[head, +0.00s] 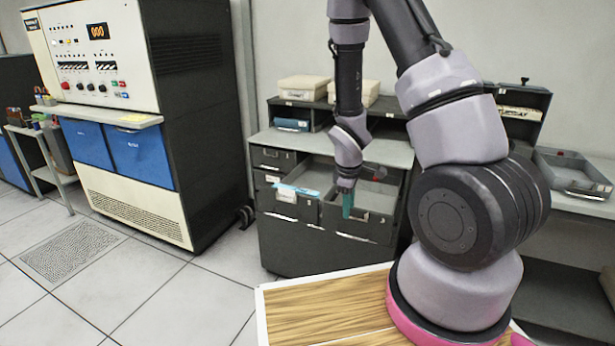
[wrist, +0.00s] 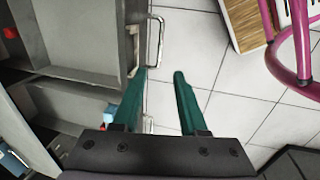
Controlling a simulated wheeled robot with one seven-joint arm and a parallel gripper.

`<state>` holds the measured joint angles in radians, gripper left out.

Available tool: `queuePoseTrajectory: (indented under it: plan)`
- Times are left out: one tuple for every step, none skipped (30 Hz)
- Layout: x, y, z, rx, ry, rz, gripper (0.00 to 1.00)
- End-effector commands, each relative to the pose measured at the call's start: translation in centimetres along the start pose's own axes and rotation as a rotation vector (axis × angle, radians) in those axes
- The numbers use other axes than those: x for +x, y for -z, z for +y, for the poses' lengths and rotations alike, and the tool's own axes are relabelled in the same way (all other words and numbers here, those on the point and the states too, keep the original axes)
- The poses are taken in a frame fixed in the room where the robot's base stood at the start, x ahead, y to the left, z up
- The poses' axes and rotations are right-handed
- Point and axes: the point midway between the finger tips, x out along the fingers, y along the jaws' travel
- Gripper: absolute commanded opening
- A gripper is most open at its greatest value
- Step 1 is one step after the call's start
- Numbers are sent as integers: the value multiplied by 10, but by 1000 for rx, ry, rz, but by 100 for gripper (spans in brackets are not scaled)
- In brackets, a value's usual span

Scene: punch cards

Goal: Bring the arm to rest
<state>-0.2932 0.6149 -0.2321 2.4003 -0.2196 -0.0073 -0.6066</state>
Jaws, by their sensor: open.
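My gripper (head: 347,203) hangs from the arm in front of the grey card cabinet (head: 328,253), at an open drawer (head: 376,200). In the wrist view my gripper (wrist: 160,74) has its two teal fingers apart, with only floor tiles between them. The left fingertip appears close to the silver handle (wrist: 157,42) of the drawer (wrist: 80,40), just below it in the picture. I cannot tell whether they touch. Nothing is held. The upper arm is bent high above the cabinet in the head view.
A second open drawer (head: 297,186) on the left holds blue and white cards. Pale boxes (head: 303,87) stand on the cabinet. A grey tray (head: 575,172) sits on the right table. A computer console (head: 125,110) stands at left. The tiled floor (head: 120,290) between is clear.

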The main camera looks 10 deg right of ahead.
Motion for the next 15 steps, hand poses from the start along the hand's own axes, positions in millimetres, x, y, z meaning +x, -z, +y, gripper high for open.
queuePoseTrajectory:
  plan:
    - [-3,1,1,8,-2,3,42]
    - [-6,1,2,17,-4,6,42]
    - [-12,2,5,38,-6,12,42]
    - [-18,3,7,59,-10,19,42]
    - [-26,4,10,84,-13,27,42]
    - [-39,6,14,126,-18,39,42]
    - [-50,7,17,162,-21,50,42]
    - [-63,8,20,199,-25,63,42]
    - [-80,9,24,255,-28,81,42]
    - [-94,9,27,298,-30,95,42]
    - [-107,8,29,340,-30,108,42]
    - [-125,8,31,397,-31,127,42]
    - [-138,7,32,437,-30,141,42]
    - [-151,6,33,478,-29,155,42]
    - [-168,4,33,531,-27,175,42]
